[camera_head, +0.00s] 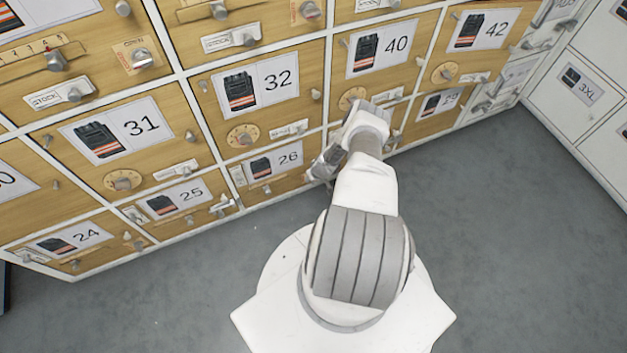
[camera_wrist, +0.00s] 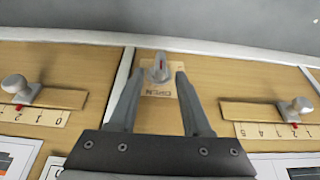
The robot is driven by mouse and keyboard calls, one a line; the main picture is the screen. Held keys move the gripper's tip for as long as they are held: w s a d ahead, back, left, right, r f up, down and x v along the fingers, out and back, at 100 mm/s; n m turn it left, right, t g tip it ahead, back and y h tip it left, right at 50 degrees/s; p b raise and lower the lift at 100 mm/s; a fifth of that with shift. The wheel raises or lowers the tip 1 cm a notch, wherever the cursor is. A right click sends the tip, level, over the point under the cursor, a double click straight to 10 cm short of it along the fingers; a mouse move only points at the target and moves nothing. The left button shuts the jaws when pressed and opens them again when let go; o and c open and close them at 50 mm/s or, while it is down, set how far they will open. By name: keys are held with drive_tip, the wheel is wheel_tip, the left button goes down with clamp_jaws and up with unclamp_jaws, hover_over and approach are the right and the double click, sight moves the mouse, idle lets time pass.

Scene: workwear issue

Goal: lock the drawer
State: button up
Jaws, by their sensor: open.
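A wall of wooden drawer fronts (camera_head: 60,170) with number cards fills the left and middle of the head view. My gripper (camera_wrist: 156,76) is open, with its two fingers apart, in the wrist view. A small grey knob (camera_wrist: 159,68) with a red mark shows between and just beyond the fingertips. I cannot tell whether they touch it. The knob sits on a plate (camera_wrist: 158,91) with upside-down lettering that looks like OPEN, just right of a white divider. In the head view my gripper (camera_head: 326,165) is at the low drawers right of card 26, partly hidden by my arm.
In the wrist view, slider knobs on numbered scales stand left (camera_wrist: 20,88) and right (camera_wrist: 294,108) of the gripper. Other drawers carry dials (camera_head: 122,180) and handles (camera_head: 222,205). White lockers (camera_head: 583,85) stand at the right. The grey floor (camera_head: 510,230) is clear.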

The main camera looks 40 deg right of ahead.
drive_tip(key=shift+w+f, duration=0.2)
drive_tip(key=shift+f, duration=0.3)
clamp_jaws()
